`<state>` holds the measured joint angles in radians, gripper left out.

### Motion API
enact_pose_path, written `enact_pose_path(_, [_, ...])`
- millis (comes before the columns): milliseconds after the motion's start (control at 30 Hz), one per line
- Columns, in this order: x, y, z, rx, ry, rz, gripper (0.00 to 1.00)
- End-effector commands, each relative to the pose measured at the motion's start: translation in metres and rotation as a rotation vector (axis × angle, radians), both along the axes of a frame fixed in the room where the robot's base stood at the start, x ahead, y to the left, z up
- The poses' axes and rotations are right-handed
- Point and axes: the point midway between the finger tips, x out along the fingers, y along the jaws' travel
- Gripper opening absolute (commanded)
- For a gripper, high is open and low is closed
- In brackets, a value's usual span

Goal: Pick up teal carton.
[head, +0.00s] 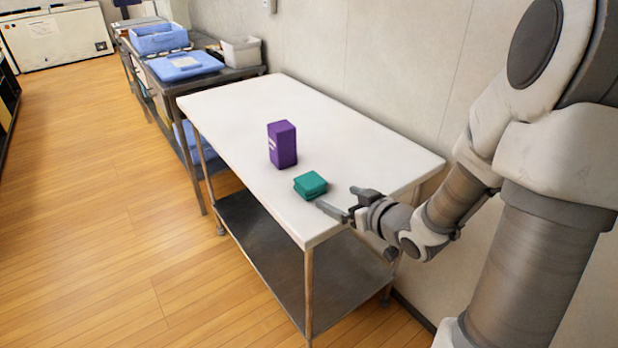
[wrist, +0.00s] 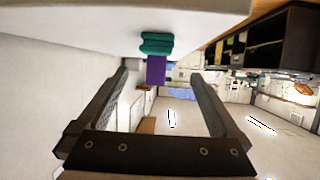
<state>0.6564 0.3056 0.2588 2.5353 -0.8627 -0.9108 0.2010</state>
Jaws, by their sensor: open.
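The teal carton (head: 310,185) is a low, flat block lying on the white table (head: 350,140), near its front right edge. In the wrist view the teal carton (wrist: 157,43) shows ahead of the fingers, at the top centre. My gripper (head: 338,203) is just to the right of the carton in the head view, low over the table. Its fingers are spread with nothing between them. In the wrist view my gripper (wrist: 162,85) is also open, and the carton lies beyond the fingertips, apart from them.
A tall purple carton (head: 282,145) stands upright on the table behind and left of the teal one; it also shows in the wrist view (wrist: 156,70). A wall (head: 400,60) runs along the table's far side. A cart with blue bins (head: 185,65) stands beyond.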

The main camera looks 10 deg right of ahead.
Motion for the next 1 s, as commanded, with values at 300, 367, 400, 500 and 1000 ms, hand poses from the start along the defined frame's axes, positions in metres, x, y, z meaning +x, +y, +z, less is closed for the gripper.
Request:
enact_pose_path(300, [0.047, 0.018, -0.025, -0.004, 0.002, 0.001, 1.00])
enact_pose_path(367, [0.058, 0.021, -0.030, -0.002, 0.001, 0.001, 1.00])
enact_pose_path(400, [0.065, 0.024, -0.033, -0.003, 0.002, 0.001, 1.00])
enact_pose_path(500, [0.079, 0.028, -0.038, -0.004, 0.001, 0.000, 1.00])
enact_pose_path(1000, [0.128, 0.041, -0.059, -0.003, 0.002, -0.001, 1.00])
